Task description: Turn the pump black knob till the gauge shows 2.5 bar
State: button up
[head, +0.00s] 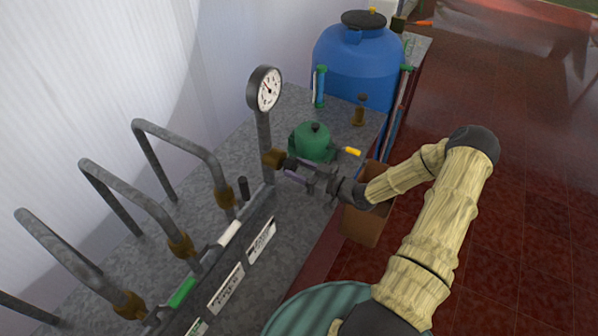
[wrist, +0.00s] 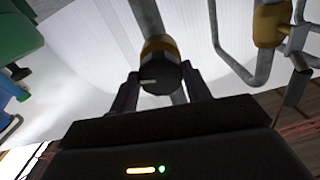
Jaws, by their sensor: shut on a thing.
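The black knob (wrist: 165,75) sits on a brass fitting on a grey pipe, with a short white mark pointing left in the wrist view. My gripper (wrist: 160,90) is shut on the knob, one finger on each side of it. In the head view my gripper (head: 290,167) is at the brass fitting (head: 272,158) at the foot of the gauge pipe and hides most of the knob. The round white gauge (head: 267,89) with a dark rim stands above on that pipe. Its needle points to the upper left; the numbers are too small to read.
A green pump body (head: 313,141) stands just behind my gripper, and a blue barrel (head: 357,62) further back. Bent grey pipes (head: 127,201) with brass fittings and a labelled rail (head: 225,287) lie to the left. A brown box (head: 364,222) is below my forearm. The red floor at right is open.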

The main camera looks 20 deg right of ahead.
jog(key=shift+m, duration=0.5)
jog(key=o, duration=1)
jog(key=shift+c, duration=0.2)
jog(key=shift+d, duration=0.1)
jog(key=b+v, duration=0.5)
jog(key=v, duration=1.2)
jog(key=shift+s+b, duration=0.2)
jog(key=shift+b, duration=0.15)
jog(key=shift+w+r, duration=0.1)
jog(key=shift+w, duration=0.05)
